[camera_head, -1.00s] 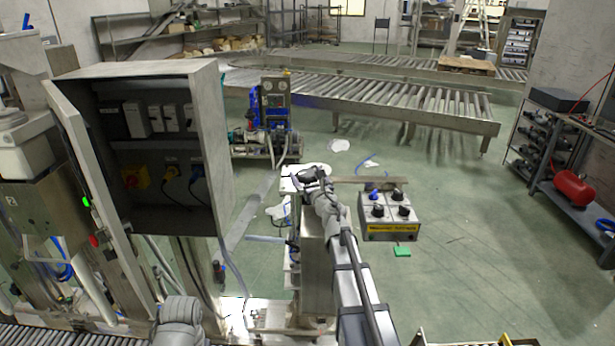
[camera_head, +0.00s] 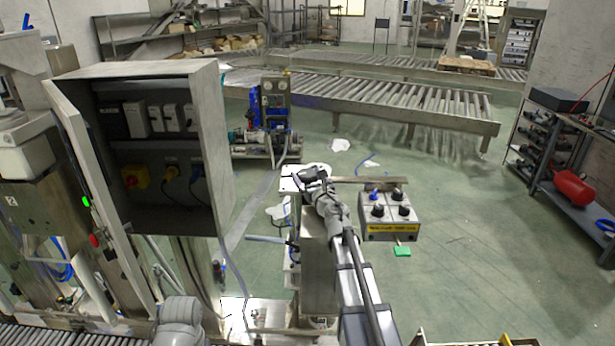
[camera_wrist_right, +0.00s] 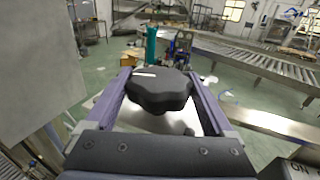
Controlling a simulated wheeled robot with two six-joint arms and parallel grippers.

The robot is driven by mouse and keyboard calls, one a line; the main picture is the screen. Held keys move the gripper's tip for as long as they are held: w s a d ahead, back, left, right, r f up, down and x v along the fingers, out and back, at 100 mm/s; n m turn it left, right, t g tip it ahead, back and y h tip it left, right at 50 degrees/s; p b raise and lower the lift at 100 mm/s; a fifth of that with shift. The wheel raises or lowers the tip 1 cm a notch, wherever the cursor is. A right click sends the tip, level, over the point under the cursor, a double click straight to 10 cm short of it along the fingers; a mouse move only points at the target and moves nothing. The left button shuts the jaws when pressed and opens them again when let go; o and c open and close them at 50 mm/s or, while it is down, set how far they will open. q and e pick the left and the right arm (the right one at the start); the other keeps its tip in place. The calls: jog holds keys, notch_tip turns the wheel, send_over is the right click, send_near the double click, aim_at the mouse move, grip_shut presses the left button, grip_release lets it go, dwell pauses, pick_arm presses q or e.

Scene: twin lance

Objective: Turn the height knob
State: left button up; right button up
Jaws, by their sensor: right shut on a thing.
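The height knob (camera_wrist_right: 158,92) is a dark, lobed hand knob with a white line on its top, in the middle of the right wrist view. My right gripper (camera_wrist_right: 160,88) has one finger on each side of the knob and is shut on it. In the head view my right gripper (camera_head: 313,174) is small, at the top of the metal post, and largely hides the knob. My left gripper is not in view; only a grey part of my left arm shows at the bottom.
A control box (camera_head: 390,216) with several knobs, one blue, stands right of my right gripper. An open electrical cabinet (camera_head: 140,150) is at the left. Roller conveyors (camera_head: 400,100) run across the back. Green floor lies clear between the control box and the right-hand shelf (camera_head: 570,190).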

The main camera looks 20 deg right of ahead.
jog(key=n+y, duration=0.1)
jog(key=y, duration=0.1)
jog(key=n+y, duration=0.3)
jog(key=y, duration=0.2)
jog(key=shift+w+d+n+g, duration=0.15)
jog(key=shift+d+n+g, duration=0.15)
jog(key=shift+g, duration=0.1)
jog(key=n+g+y, duration=0.1)
jog(key=y, duration=0.1)
jog(key=n+g+y, duration=0.1)
jog(key=n+y, duration=0.1)
jog(key=y, duration=0.1)
jog(key=shift+w+n+g, duration=0.1)
jog(key=shift+n+g, duration=0.2)
jog(key=n+g+y, duration=0.4)
jog(key=g, duration=0.1)
jog(key=shift+a+y, duration=0.15)
jog(key=shift+y, duration=0.25)
jog(key=shift+n+g+y, duration=0.4)
jog(key=shift+n+g, duration=0.3)
jog(key=shift+s+a+g, duration=0.1)
jog(key=shift+s+g, duration=0.15)
jog(key=shift+g, duration=0.05)
jog(key=o, duration=1.1)
jog(key=shift+v, duration=3.85)
